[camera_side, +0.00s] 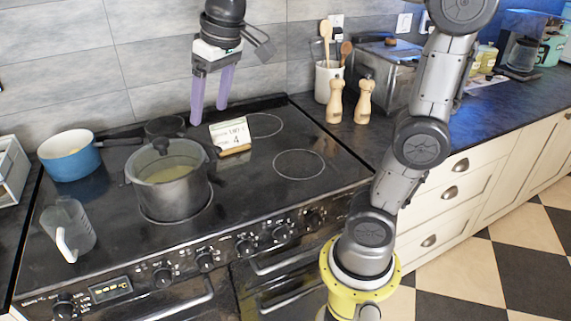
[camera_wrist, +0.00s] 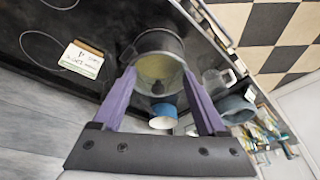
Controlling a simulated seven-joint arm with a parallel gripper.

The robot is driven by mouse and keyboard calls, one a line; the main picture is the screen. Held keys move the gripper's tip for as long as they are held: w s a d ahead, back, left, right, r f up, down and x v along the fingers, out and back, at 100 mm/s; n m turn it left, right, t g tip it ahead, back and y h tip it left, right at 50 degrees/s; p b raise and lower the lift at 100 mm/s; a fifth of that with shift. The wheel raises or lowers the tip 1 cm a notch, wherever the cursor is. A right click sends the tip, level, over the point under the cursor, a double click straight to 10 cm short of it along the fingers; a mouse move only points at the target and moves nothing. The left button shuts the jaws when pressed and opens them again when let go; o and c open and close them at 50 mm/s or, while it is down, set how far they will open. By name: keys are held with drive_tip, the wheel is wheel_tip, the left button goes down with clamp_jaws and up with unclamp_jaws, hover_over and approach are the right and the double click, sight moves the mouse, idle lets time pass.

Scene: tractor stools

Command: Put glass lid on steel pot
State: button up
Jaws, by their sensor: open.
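The steel pot (camera_side: 172,201) stands on the front left of the black cooktop, with something yellowish showing in its top. It also shows in the wrist view (camera_wrist: 160,43), ahead of the fingers. The glass lid (camera_side: 166,160) appears to lie over the pot's mouth, its dark knob standing up toward the back; the knob is also in the wrist view. I cannot tell whether the lid is fully seated. My gripper (camera_side: 208,107) is open and empty, its purple fingers pointing down above the back of the stove, behind and right of the pot and apart from it.
A blue pan (camera_side: 70,157) with a dark handle stands back left, and a clear jug (camera_side: 68,230) front left. A small sign (camera_side: 231,135) stands right of the pot. Two wooden mills (camera_side: 350,101) and a utensil crock (camera_side: 328,82) stand behind. The cooktop's right is clear.

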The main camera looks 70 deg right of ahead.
drive_tip(key=s+f+n+t, duration=0.2)
drive_tip(key=s+f, duration=0.8)
drive_tip(key=s, duration=0.5)
drive_tip(key=shift+a, duration=0.45)
